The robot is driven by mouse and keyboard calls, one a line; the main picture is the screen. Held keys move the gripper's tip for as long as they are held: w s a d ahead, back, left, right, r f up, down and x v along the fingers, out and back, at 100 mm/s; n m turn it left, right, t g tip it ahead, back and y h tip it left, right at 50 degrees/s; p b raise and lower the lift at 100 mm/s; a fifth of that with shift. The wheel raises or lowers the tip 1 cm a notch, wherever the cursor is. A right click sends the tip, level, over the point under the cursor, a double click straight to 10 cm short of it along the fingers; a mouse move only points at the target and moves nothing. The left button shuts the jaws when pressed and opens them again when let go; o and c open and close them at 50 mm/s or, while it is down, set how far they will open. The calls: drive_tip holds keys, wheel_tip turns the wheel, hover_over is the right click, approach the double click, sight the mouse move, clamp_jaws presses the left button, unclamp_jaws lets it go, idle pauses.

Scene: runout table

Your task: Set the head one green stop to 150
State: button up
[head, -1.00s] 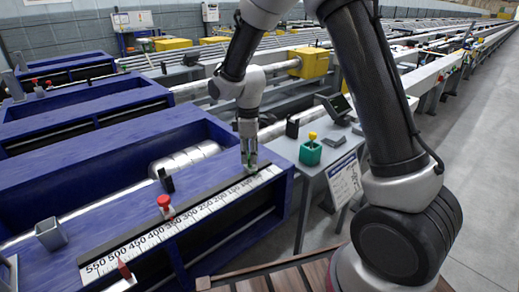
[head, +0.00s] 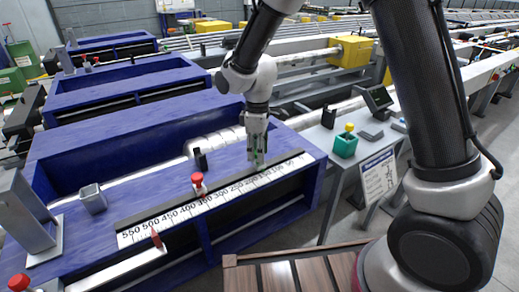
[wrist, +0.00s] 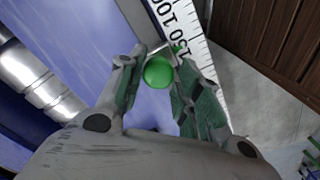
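The green stop (wrist: 158,72) shows as a round green knob between the fingers of my gripper (wrist: 160,82) in the wrist view. The fingers lie close on both sides of it and appear shut on it. Its small green pointer is beside the 150 mark of the white scale (wrist: 190,28). In the head view my gripper (head: 257,160) is low over the right part of the scale (head: 210,199), and its fingers mostly hide the knob. A red-knobbed stop (head: 197,181) stands farther left, near the middle of the scale.
A black upright piece (head: 201,161) stands behind the red knob. A red pointer (head: 156,239) is below the scale's left end.

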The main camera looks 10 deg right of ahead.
drive_tip(key=shift+o, duration=1.3)
drive_tip(key=shift+a, duration=0.2)
drive_tip(key=shift+r, duration=0.15)
wheel_tip(320, 180, up, 12)
